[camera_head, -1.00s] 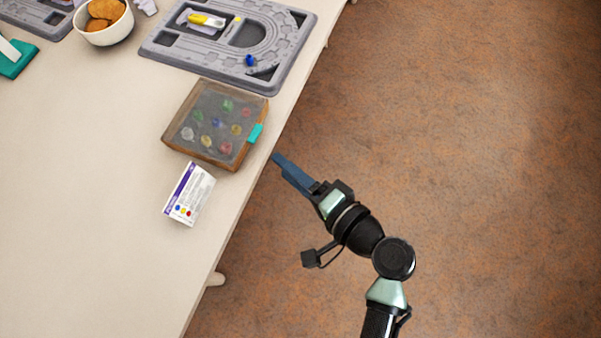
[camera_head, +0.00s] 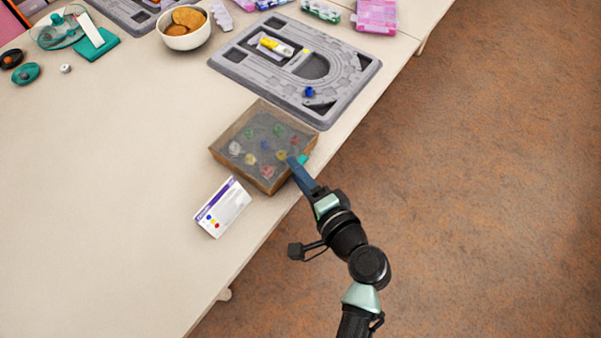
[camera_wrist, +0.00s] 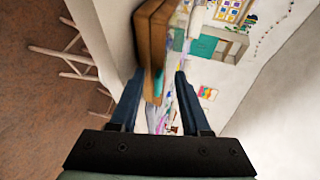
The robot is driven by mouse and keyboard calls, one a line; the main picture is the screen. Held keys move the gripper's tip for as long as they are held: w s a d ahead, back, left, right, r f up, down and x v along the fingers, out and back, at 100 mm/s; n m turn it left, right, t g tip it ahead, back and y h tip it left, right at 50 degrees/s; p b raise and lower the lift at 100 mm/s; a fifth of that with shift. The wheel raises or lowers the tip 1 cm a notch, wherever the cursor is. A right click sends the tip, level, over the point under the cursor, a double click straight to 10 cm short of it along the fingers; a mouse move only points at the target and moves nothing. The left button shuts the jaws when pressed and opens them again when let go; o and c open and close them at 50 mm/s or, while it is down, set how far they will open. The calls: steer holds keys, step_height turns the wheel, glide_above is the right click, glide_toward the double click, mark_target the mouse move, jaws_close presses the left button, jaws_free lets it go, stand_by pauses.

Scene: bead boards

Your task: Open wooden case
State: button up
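The wooden case (camera_head: 238,133) lies shut on the table near its right edge. It has brown wooden sides and a clear lid, with several coloured beads showing inside. A teal tab (camera_head: 304,159) sits on its right side, partly hidden by my gripper. My gripper (camera_head: 294,160) is at that side of the case, beside the tab; contact cannot be told. In the wrist view my gripper (camera_wrist: 157,82) has its two blue fingers apart, with the case's wooden side (camera_wrist: 151,45) just ahead, near the left finger. Nothing is held.
A white card (camera_head: 222,207) with coloured dots stands in front of the case. A grey bead board (camera_head: 231,62) lies behind it, holding a small blue piece (camera_head: 309,91). A white bowl (camera_head: 186,41) stands at the back.

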jaws_close()
steer(key=shift+r, duration=0.1)
steer(key=r+p, duration=0.1)
steer(key=p, duration=0.1)
steer(key=r+p, duration=0.1)
steer(key=p, duration=0.2)
steer(key=r+g+p, duration=0.1)
steer(key=p, duration=0.2)
steer(key=shift+w+a+r+h, duration=0.15)
steer(key=shift+a+h, duration=0.15)
steer(key=shift+h, duration=0.1)
steer(key=shift+r+n+p, duration=0.15)
steer(key=shift+n+p, duration=0.15)
steer(key=shift+p, duration=0.2)
